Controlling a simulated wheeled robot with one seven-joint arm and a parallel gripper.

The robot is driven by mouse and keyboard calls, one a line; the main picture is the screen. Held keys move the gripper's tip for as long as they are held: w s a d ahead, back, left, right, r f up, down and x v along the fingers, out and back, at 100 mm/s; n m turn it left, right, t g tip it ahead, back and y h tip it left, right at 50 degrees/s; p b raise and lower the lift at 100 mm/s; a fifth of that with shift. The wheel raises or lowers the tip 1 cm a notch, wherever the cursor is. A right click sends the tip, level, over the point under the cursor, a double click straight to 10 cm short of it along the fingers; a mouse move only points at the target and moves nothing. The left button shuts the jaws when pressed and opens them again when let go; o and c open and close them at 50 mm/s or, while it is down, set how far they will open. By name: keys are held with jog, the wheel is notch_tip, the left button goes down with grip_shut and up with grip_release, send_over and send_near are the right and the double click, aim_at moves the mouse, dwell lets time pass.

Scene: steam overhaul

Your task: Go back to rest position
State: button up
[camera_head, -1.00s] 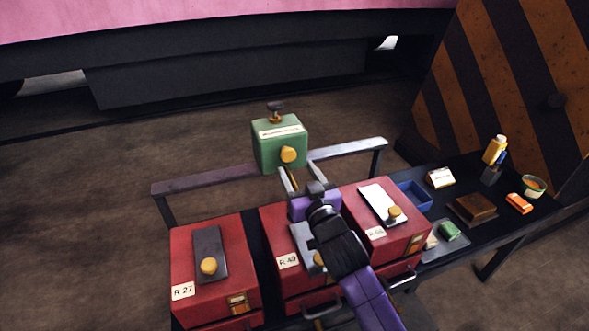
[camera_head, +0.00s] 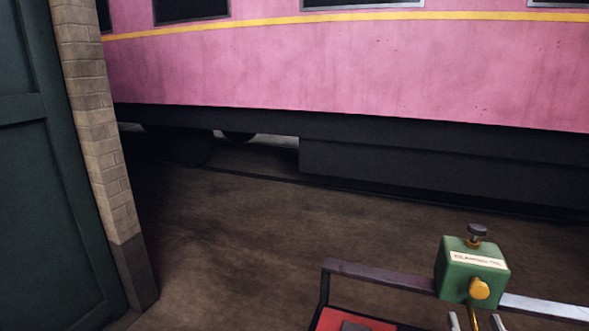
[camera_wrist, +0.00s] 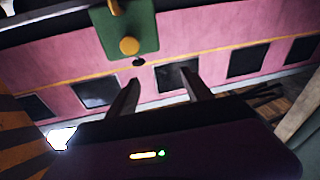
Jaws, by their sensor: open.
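My gripper (camera_head: 476,321) shows only by its fingertips at the bottom edge of the head view, just below the green box (camera_head: 472,272). In the wrist view my gripper (camera_wrist: 162,90) is open, with nothing between its two fingers. The green box, with a yellow knob, a white label and a dark-topped cap, sits at the rail (camera_head: 376,276). It also shows in the wrist view (camera_wrist: 140,25), beyond the fingertips and apart from them. The rest of my arm is outside the head view.
A corner of a red box (camera_head: 345,321) shows at the bottom. A pink carriage (camera_head: 350,65) with a yellow stripe stands behind open brown floor (camera_head: 230,240). A brick pillar (camera_head: 103,150) and a dark green door (camera_head: 40,190) stand at the left.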

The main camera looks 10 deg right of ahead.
jog(key=s+a+f+n+g+y, duration=0.1)
jog(key=s+a+f+y, duration=0.1)
jog(key=s+a, duration=0.5)
jog(key=s+a+f+n+g+y, duration=0.1)
jog(key=s+a+f+y, duration=0.2)
jog(key=s+a, duration=0.4)
jog(key=s+a+f+n+y, duration=0.2)
jog(key=s+a, duration=0.5)
jog(key=s, duration=0.6)
jog(key=shift+s+f+g+y, duration=0.25)
jog(key=shift+g+y, duration=0.15)
jog(key=shift+y, duration=0.4)
